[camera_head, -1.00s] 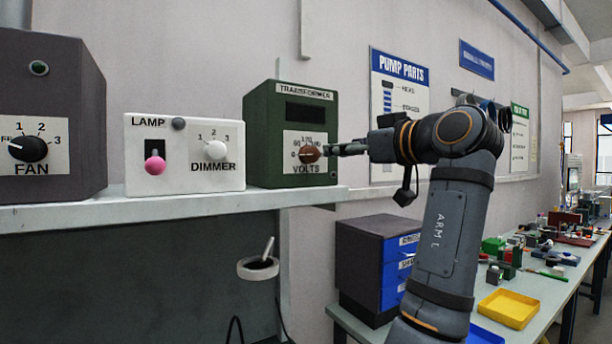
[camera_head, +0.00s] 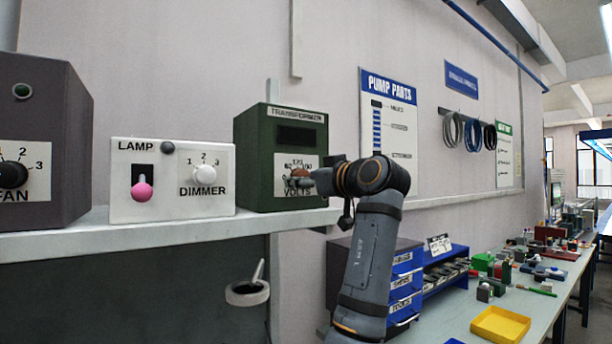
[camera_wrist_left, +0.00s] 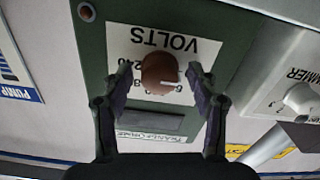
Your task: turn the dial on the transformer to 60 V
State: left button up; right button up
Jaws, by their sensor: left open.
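The green transformer (camera_head: 254,160) stands on the shelf, with a white VOLTS panel and a round brown dial (camera_wrist_left: 158,70) on its front. My left gripper (camera_head: 303,183) reaches the dial from the right in the head view and partly hides it. In the left wrist view, the panel appears upside down. The open fingers of my left gripper (camera_wrist_left: 159,74) stand on either side of the dial, with a gap visible on each side. A pale pointer line shows on the dial, but the number it points at cannot be read clearly. My right gripper is not in view.
A white box with a pink LAMP lever and DIMMER knob (camera_head: 204,173) stands left of the transformer, and a grey FAN box (camera_head: 45,140) beyond it. A cup-like holder (camera_head: 247,293) hangs below the shelf (camera_head: 150,236). A cluttered bench lies at right.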

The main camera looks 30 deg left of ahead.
pick_arm(q)
jog(key=shift+c, duration=0.4)
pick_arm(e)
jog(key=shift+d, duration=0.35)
pick_arm(q)
jog(key=c, duration=1.1)
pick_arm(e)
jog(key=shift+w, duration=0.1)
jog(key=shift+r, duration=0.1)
pick_arm(q)
jog(key=shift+m+p, duration=0.75)
jog(key=shift+m, duration=3.55)
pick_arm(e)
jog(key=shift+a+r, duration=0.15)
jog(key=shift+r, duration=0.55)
pick_arm(q)
jog(key=o, duration=1.2)
